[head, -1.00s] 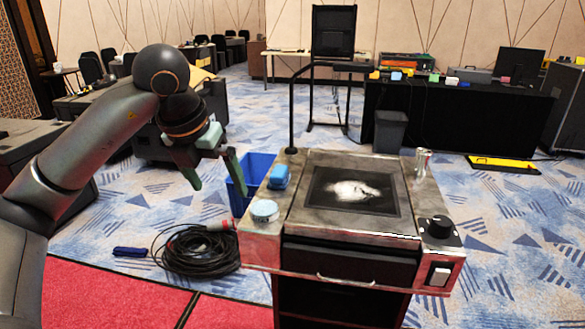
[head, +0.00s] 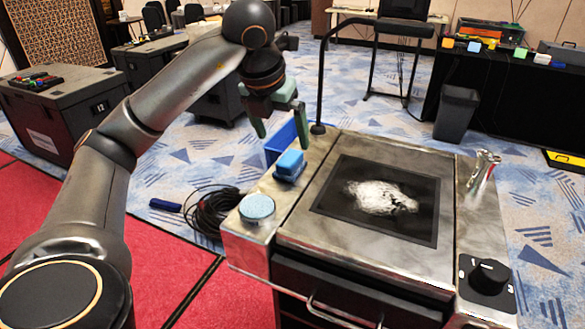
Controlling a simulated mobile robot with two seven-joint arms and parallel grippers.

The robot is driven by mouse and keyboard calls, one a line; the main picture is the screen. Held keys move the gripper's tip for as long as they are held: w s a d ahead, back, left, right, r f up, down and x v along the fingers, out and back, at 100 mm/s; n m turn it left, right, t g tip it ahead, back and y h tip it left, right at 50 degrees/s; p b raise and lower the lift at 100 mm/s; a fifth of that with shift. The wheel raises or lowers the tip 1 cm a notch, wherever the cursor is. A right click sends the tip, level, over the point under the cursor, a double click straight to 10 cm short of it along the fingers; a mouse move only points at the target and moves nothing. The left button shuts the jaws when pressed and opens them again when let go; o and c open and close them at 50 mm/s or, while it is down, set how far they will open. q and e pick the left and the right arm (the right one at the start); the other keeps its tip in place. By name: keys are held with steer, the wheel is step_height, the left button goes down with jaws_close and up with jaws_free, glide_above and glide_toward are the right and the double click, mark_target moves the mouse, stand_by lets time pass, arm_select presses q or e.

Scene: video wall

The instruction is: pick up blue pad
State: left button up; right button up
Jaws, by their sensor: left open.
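A light blue round pad (head: 257,207) lies on the left metal ledge of the worn metal stand (head: 240,243). A brighter blue block (head: 290,165) with a darker base sits behind it on the same ledge. Which of the two is the blue pad, I cannot tell for sure. My left gripper (head: 280,128) is open and empty, with its green fingers pointing down. In the picture it is just above the block and farther up from the round pad, apart from both. My right gripper is not in view.
The stand has a dark panel with a white smudge (head: 382,196), a black knob (head: 489,277), a metal tap-like piece (head: 484,168) and a bent black post (head: 318,128). A blue bin (head: 279,143) stands behind the ledge. Coiled black cable (head: 212,211) lies on the floor at left.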

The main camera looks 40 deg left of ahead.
mark_target(291, 156)
arm_select(q)
steer(key=x, duration=0.2)
steer(key=shift+w+f, duration=0.15)
steer(key=shift+f, duration=0.15)
steer(key=x, duration=0.5)
steer(key=shift+w+d, duration=0.15)
steer(key=shift+d, duration=0.05)
steer(key=c, duration=1.4)
steer(key=shift+c, duration=0.2)
steer(key=shift+r, duration=0.1)
